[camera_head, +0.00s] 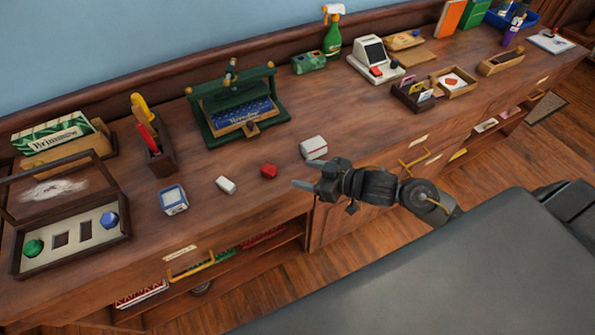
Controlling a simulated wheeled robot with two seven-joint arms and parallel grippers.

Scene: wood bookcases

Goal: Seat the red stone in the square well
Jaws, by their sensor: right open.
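The red stone (268,171) lies on the wooden counter near its front edge, left of my right gripper. My right gripper (302,173) is open and empty, with its fingers pointing left toward the stone and not touching it. A wooden display case (75,252) with a pale insert stands at the far left. A green stone (33,248) and a blue stone (109,220) sit at the ends of its row. Between them are two dark, empty wells (61,240); I cannot tell their exact shapes. My left gripper is not in view.
A small white block (226,185) lies left of the red stone, and a white box (313,147) stands behind my right gripper. A blue-and-white device (173,199) lies nearer the case. A green press (236,105) stands behind. The case's raised lid (60,185) is at its back.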

